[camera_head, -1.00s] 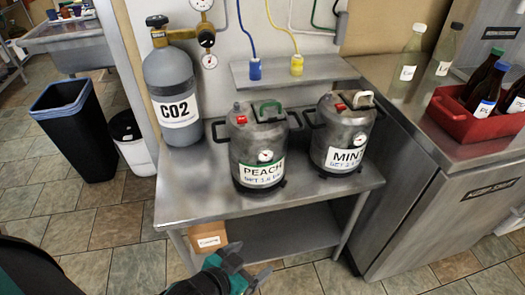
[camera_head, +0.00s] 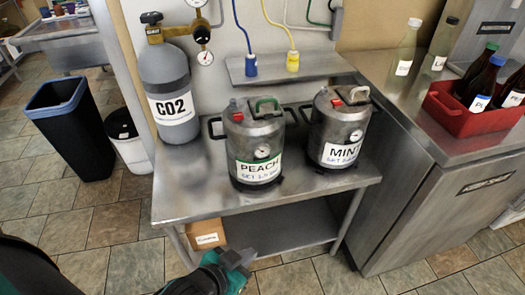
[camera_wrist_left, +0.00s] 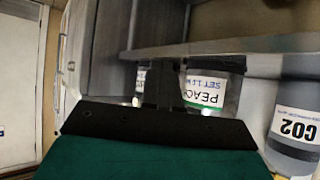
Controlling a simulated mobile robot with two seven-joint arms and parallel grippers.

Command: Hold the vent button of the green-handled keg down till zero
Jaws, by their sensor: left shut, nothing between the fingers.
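My left gripper (camera_head: 243,260) is shut and empty, low in front of the table, below and apart from the keg. The black gripper body (camera_wrist_left: 160,95) covers part of the kegs in the wrist view. My right gripper is not in view.
A MINT keg (camera_head: 338,130) with a pale handle stands close on the right. A CO2 cylinder (camera_head: 168,85) is at the left. The table (camera_head: 200,190) is bare at its front left. A shelf (camera_head: 290,68) overhangs behind. A box (camera_head: 207,235) lies below.

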